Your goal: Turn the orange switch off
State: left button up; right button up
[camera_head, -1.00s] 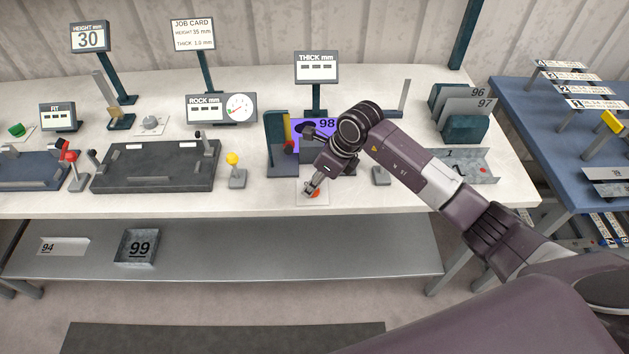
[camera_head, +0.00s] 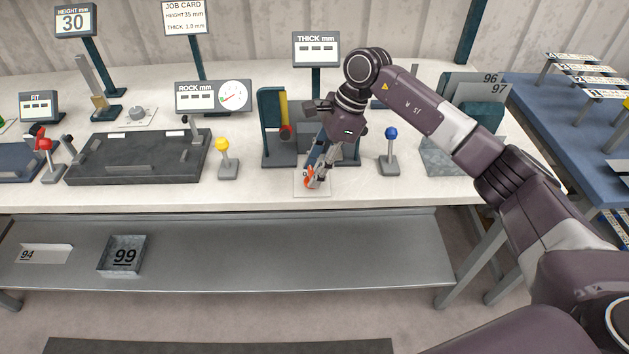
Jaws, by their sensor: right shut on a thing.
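The orange switch (camera_head: 308,178) sits on a small pale plate (camera_head: 313,191) near the front edge of the white bench, in front of the dark bending machine (camera_head: 272,120). My right gripper (camera_head: 312,182) reaches down to it and is shut on it. The fingers cover much of the switch, so its setting cannot be read. My left gripper is not in view.
A yellow-knobbed lever (camera_head: 223,148) stands left of the switch and a blue-knobbed lever (camera_head: 391,138) right. The THICK mm display (camera_head: 316,49) stands behind.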

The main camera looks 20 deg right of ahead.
jog(key=shift+w+n+g+b, duration=0.2)
jog(key=shift+n+g+b, duration=0.6)
jog(key=shift+n+b, duration=1.05)
jog(key=o, duration=1.2)
jog(key=shift+c, duration=0.2)
jog(key=v, duration=1.2)
jog(key=shift+a, duration=0.15)
